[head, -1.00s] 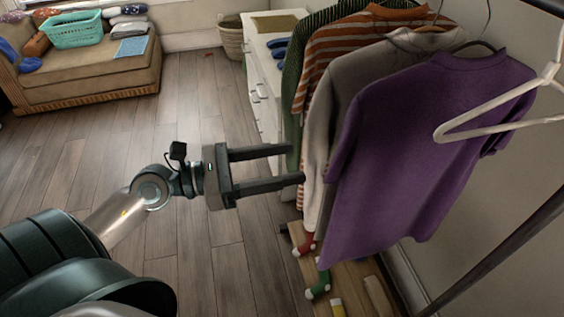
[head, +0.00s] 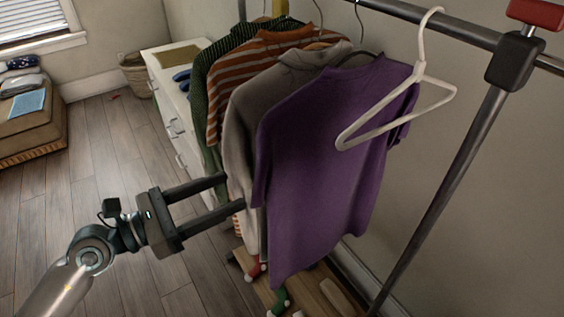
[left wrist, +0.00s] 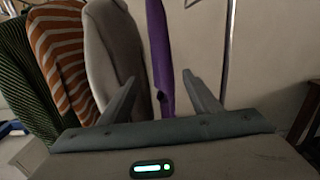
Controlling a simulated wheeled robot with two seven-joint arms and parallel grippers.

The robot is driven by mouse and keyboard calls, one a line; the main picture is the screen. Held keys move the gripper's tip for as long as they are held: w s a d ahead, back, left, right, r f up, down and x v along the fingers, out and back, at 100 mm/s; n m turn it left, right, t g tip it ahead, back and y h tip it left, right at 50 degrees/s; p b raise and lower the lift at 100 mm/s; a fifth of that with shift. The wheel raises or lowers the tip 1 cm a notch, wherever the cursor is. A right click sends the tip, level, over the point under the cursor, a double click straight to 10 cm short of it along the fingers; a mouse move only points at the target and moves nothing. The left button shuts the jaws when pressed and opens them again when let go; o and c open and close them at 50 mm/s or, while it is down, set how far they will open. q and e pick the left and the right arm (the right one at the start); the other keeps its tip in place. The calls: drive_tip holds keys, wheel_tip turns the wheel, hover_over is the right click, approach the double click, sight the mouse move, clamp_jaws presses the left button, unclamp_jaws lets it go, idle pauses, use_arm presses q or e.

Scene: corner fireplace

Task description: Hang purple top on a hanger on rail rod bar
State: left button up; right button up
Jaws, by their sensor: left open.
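The purple top (head: 325,165) hangs from a dark hanger (head: 362,30) on the rail rod (head: 400,10), at the near end of a row of garments. A white hanger (head: 385,115) hangs empty on the rod in front of it. My left gripper (head: 232,192) is open and empty, its fingers pointing at the left edges of the garments. In the left wrist view, the purple top's narrow edge (left wrist: 160,50) shows between the fingers, beyond their tips. Whether the fingers touch cloth I cannot tell. My right gripper is not in view.
A grey top (head: 275,110), an orange striped top (head: 225,90) and a dark green top (head: 204,75) hang behind the purple one. A slanting rack post (head: 440,200) stands on the right. A white drawer unit (head: 165,100) stands behind. Floor at left is clear.

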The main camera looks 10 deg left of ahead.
sight(284, 167)
use_arm(q)
drive_tip(key=p+x, duration=0.5)
drive_tip(key=x, duration=0.8)
drive_tip(key=shift+w+r+p, duration=0.1)
drive_tip(key=shift+w+p, duration=0.05)
drive_tip(key=shift+p, duration=0.15)
drive_tip(key=shift+w+d, duration=0.45)
drive_tip(key=shift+d, duration=0.1)
drive_tip(key=shift+c, duration=1.3)
drive_tip(key=c, duration=1)
drive_tip(key=shift+c, duration=0.2)
